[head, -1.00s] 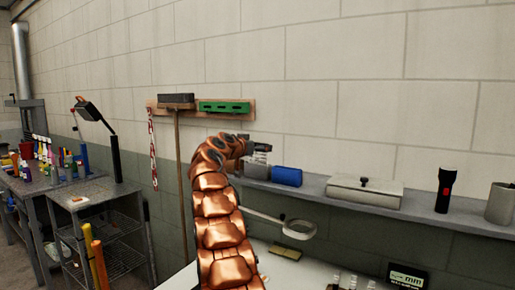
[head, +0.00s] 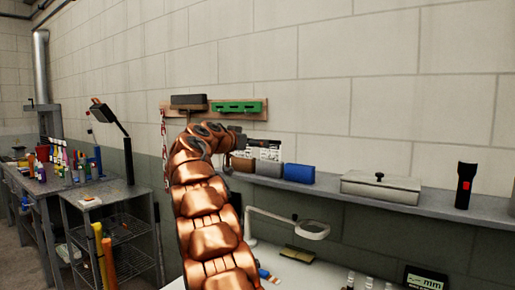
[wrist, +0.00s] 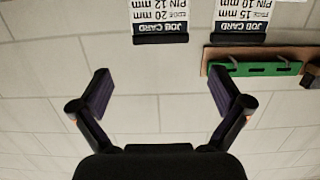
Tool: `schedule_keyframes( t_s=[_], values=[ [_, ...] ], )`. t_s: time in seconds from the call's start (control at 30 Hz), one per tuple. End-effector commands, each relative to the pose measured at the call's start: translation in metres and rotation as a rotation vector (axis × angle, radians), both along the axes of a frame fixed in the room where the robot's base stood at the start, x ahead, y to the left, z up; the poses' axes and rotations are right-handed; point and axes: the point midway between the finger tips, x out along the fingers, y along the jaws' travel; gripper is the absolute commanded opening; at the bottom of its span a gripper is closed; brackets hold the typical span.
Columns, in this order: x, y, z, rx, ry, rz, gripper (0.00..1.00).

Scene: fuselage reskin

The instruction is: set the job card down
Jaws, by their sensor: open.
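Two white job cards with black headers stand side by side in dark holders, upside down in the wrist view. One reads 20 mm edge, pin 12 mm (wrist: 160,16); the other reads 15 mm edge, pin 10 mm (wrist: 241,18). In the head view a card (head: 269,150) shows small above the shelf, just right of my gripper (head: 236,139), partly hidden by it. In the wrist view my gripper (wrist: 160,88) is open, its two dark purple fingers wide apart with only wall between them. Neither card is between the fingers.
The wall shelf (head: 336,188) holds a blue block (head: 299,174), a grey lidded box (head: 381,187) and a black flashlight (head: 465,185). A green holder (head: 238,107) hangs on a wooden wall board. A ring lamp (head: 312,229) sits below the shelf.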

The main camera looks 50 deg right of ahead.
Motion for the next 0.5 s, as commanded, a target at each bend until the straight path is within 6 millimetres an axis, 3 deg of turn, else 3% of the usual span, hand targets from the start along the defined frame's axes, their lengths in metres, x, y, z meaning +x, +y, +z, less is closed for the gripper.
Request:
schedule_keyframes(
  t_s=[0.5],
  values=[
    [0.002,0.014,-0.007,0.028,0.028,0.015,1.0]
  ],
)
